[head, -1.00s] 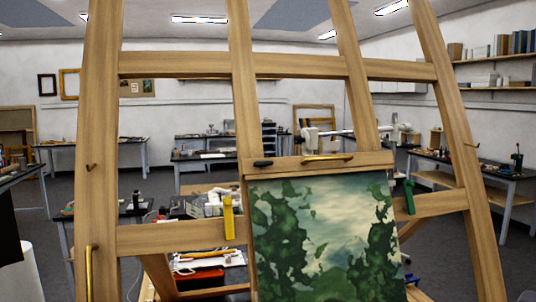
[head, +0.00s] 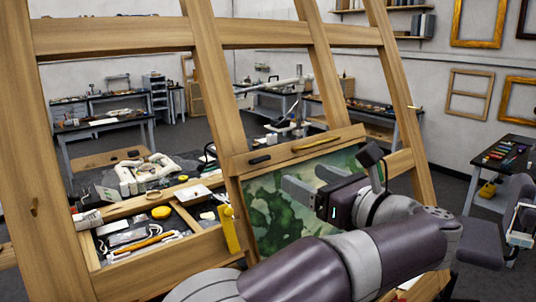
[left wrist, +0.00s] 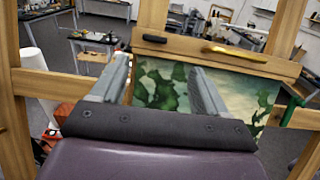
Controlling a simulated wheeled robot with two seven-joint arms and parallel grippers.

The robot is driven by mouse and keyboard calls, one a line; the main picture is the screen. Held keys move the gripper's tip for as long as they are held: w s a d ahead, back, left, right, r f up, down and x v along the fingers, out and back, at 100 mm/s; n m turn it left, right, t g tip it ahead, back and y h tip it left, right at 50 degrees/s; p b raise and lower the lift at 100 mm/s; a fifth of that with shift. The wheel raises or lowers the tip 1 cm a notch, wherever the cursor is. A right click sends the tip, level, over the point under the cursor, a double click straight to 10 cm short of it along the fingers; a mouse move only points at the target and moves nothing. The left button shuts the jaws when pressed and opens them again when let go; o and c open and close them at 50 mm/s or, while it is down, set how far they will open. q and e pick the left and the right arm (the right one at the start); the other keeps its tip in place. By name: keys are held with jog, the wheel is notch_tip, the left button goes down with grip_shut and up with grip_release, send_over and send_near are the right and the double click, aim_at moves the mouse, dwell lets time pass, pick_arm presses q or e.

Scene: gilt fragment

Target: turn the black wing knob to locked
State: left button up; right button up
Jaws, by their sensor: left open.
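The black wing knob (head: 260,159) sits at the left end of the easel's wooden crossbar (head: 285,152), just above the green painting (head: 268,212). It lies roughly along the bar. In the left wrist view the knob (left wrist: 155,39) shows beyond the fingertips, left of centre. My left gripper (head: 302,175) is open and empty in front of the painting, below the bar and right of the knob in the head view. Its two grey fingers (left wrist: 160,68) point toward the bar, apart from the knob. My right gripper is not in view.
A brass handle (head: 315,144) is on the same bar, right of the knob. A yellow clamp (head: 230,230) hangs at the painting's left edge, and a green one (left wrist: 293,108) is at its right. Easel posts (head: 215,80) stand close around. A cluttered table lies behind.

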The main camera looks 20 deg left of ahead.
aim_at(263, 159)
pick_arm(q)
jog(key=p+x, duration=0.2)
jog(key=x, duration=0.2)
jog(key=s+p+x, duration=0.1)
jog(key=p+x, duration=0.1)
jog(key=x, duration=0.2)
jog(key=a+p+x, duration=0.1)
jog(key=p+x, duration=0.1)
jog(key=x, duration=0.2)
jog(key=shift+a+r, duration=0.15)
jog(key=shift+r, duration=0.05)
jog(key=shift+w+d+f, duration=0.1)
jog(key=shift+w+d, duration=0.15)
jog(key=shift+d, duration=0.6)
jog(key=shift+a, duration=0.2)
jog(key=shift+c, duration=0.6)
jog(key=shift+s+a, duration=0.1)
jog(key=shift+a, duration=0.25)
jog(key=c, duration=0.9)
jog(key=shift+c, duration=0.2)
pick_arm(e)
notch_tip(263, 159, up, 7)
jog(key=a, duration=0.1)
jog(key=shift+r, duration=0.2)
